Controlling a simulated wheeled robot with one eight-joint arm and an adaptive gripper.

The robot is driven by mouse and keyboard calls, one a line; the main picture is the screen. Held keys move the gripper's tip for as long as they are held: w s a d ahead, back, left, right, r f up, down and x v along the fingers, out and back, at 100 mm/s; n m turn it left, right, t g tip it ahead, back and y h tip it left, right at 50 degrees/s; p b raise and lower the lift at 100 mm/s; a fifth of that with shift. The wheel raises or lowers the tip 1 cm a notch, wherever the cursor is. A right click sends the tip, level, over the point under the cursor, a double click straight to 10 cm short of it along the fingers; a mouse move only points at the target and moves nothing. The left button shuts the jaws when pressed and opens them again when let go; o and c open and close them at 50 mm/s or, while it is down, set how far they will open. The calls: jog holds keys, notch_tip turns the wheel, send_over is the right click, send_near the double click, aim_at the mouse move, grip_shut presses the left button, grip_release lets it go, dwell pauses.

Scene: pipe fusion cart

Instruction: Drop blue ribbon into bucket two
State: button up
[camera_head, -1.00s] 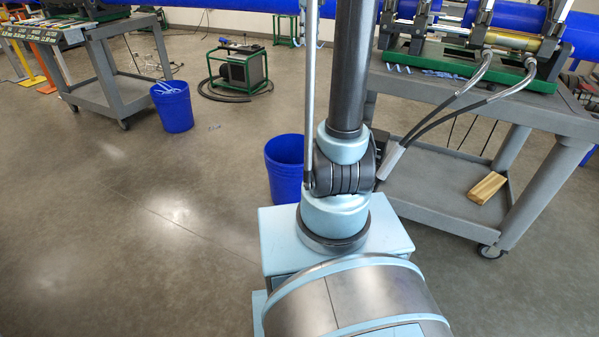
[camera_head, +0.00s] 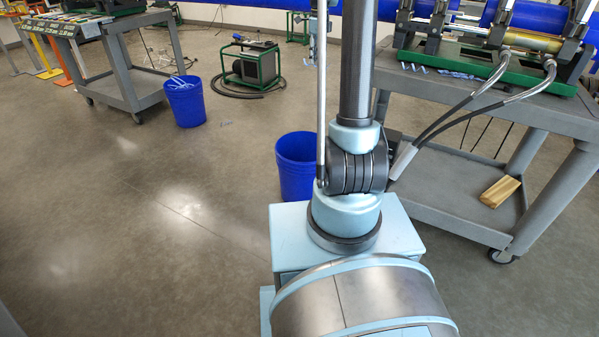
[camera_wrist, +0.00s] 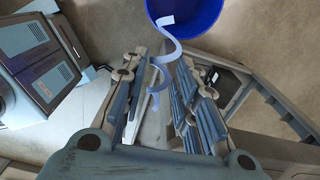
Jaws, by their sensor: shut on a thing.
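In the wrist view, my gripper (camera_wrist: 159,82) is shut on a curled light-blue ribbon (camera_wrist: 172,50). The ribbon hangs between the fingers and its far end overlaps the rim of a blue bucket (camera_wrist: 205,22) in the picture; I cannot tell the height between them. In the head view, one blue bucket (camera_head: 294,165) stands on the floor just left of my arm, partly hidden by it. Another blue bucket (camera_head: 184,104) stands further left with pale blue ribbons in it. No number shows on either bucket.
A grey cart (camera_head: 455,205) with a pipe fusion machine (camera_head: 480,50) stands at right, a wood block (camera_head: 500,191) on its lower shelf. Another grey cart (camera_head: 125,80) is at left. A green-framed unit (camera_head: 250,66) stands behind. The floor at left is clear.

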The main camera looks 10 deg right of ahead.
jog(key=w+f, duration=0.3)
jog(key=f, duration=1.1)
jog(key=w+a+f, duration=0.1)
jog(key=w+f, duration=0.3)
jog(key=f, duration=1)
jog(key=w+f, duration=0.4)
jog(key=f, duration=0.9)
jog(key=shift+a+f, duration=0.15)
jog(key=shift+f, duration=0.25)
jog(key=shift+w, duration=0.1)
jog(key=o, duration=0.7)
jog(key=shift+o, duration=0.2)
notch_tip(320, 180, up, 12)
